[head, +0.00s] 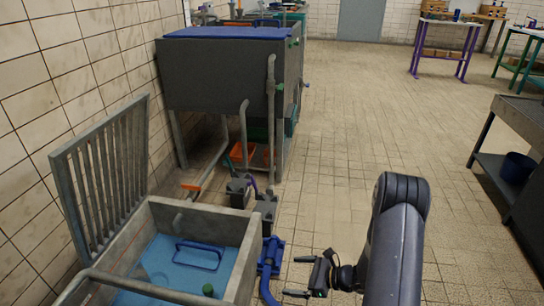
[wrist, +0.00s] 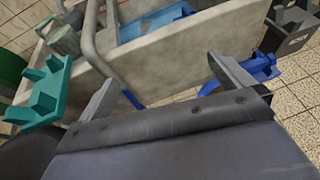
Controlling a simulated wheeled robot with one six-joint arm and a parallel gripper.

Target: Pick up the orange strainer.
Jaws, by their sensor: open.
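No thing that I can surely call the orange strainer shows. In the head view an orange object (head: 238,153) sits low under the grey tank, partly hidden by pipes. A small orange piece (head: 191,187) lies near the wall behind the open basin. Both are too small to identify. My gripper (head: 301,276) is at the lower middle of the head view, to the right of the basin and apart from both orange things.
A concrete basin (head: 245,262) with blue water and a raised grate (head: 105,175) stands at lower left. A blue pipe fitting (head: 270,258) is beside it. A grey tank (head: 215,75) stands behind. A dark bench (head: 520,130) is at right. The middle floor is clear.

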